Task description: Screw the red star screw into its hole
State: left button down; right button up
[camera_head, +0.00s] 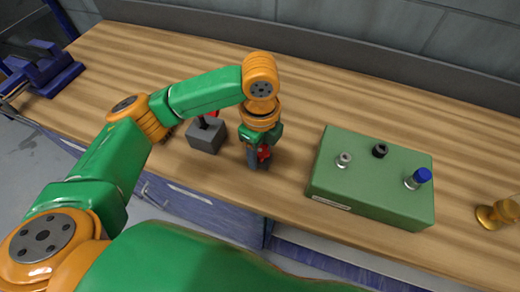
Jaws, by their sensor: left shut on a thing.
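My left gripper (257,163) points down over the table and is shut on the red star screw (264,153). Only part of the red star head shows beside the dark fingers; the rest of the screw is hidden. The green box (370,205) stands to the right, apart from the gripper. On its top are a silver fitting (344,159), a black fitting (380,150) and a blue-capped piece (418,177). I cannot tell which fitting is the screw's hole. My right gripper is not in view.
A grey block (206,138) with a dark and red piece on top stands just left of the gripper. A blue vise (45,68) is at the far left. A brass-coloured object (497,213) is at the right edge. The wooden table (330,95) is bare behind the box.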

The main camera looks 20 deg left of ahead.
pick_arm(q)
jog(key=shift+w+r, duration=0.1)
jog(key=shift+r, duration=0.4)
jog(key=s+d+r, duration=0.3)
jog(key=s+r, duration=0.9)
jog(key=s, duration=0.1)
jog(key=shift+s+d, duration=0.3)
jog(key=shift+p, duration=0.3)
